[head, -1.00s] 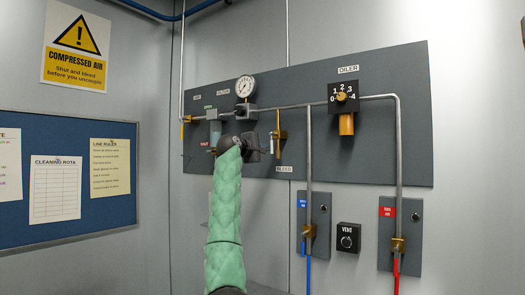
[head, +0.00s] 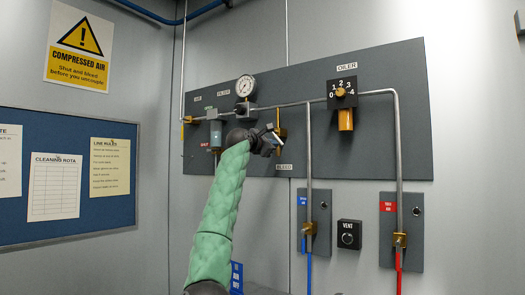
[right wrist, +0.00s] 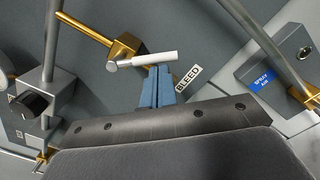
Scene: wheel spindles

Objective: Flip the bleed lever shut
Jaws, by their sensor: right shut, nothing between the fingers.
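The bleed lever (right wrist: 156,59) is a white bar with a grey end, mounted on a brass valve (right wrist: 125,50) above the BLEED label (right wrist: 188,78). In the head view the brass bleed valve (head: 283,122) rises behind my right gripper (head: 272,142). In the right wrist view my right gripper (right wrist: 158,72) has its blue fingers shut together and empty. The fingertips are right beside the lever's white bar; I cannot tell whether they touch it. In the head view the lever is too small to tell apart from the gripper. My left gripper is not in view.
A dark panel (head: 390,140) carries a gauge (head: 246,86), an oiler (head: 344,92) and steel pipes. Below are a blue spray-air outlet (head: 311,229), a vent knob (head: 348,236) and a red-hose outlet (head: 400,240). A notice board (head: 60,235) hangs at left.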

